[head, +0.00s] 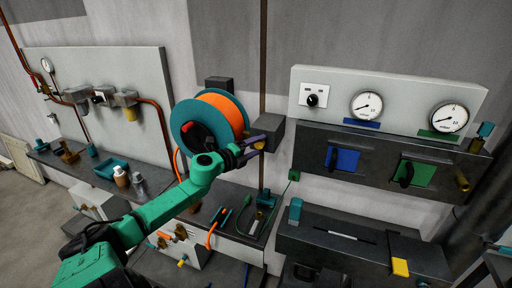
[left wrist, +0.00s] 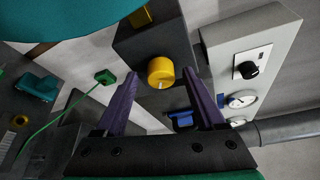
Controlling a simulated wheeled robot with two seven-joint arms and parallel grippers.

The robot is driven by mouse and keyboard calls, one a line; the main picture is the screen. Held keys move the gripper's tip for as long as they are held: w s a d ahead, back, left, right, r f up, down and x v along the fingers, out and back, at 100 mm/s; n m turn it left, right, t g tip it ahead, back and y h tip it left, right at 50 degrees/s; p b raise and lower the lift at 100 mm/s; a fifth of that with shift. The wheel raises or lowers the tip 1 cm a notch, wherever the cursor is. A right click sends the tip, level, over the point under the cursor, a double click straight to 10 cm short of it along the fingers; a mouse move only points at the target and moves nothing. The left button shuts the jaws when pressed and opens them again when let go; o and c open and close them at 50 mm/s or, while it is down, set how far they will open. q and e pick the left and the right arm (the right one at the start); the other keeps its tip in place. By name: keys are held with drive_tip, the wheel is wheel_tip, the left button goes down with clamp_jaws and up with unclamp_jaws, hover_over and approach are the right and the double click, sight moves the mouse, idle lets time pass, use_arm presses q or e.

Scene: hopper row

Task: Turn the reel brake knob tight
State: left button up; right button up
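The yellow reel brake knob (left wrist: 160,71) sits on the face of a dark grey block (left wrist: 150,42) in the left wrist view. In the head view the block (head: 270,130) is just right of the reel (head: 222,108), which has teal flanges and orange hose. My left gripper (head: 250,149) is at the block, its purple fingers open. In the left wrist view the fingers (left wrist: 162,78) point at the knob, one on each side, with gaps showing; I see no clear contact. In the head view the knob is mostly hidden by the fingers. My right gripper is not in view.
A panel with two gauges (head: 367,105) and a black knob (head: 312,99) is right of the block. Below it are blue (head: 343,159) and green (head: 416,174) plates. A teal tray (head: 111,168) and bottles stand on the left shelf.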

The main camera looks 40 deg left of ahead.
use_arm(q)
drive_tip(key=shift+s, duration=0.55)
drive_tip(key=s+r, duration=0.1)
drive_tip(key=s, duration=1.2)
drive_tip(key=shift+s+a+r, duration=0.25)
drive_tip(key=shift+r, duration=0.15)
drive_tip(key=shift+w, duration=0.1)
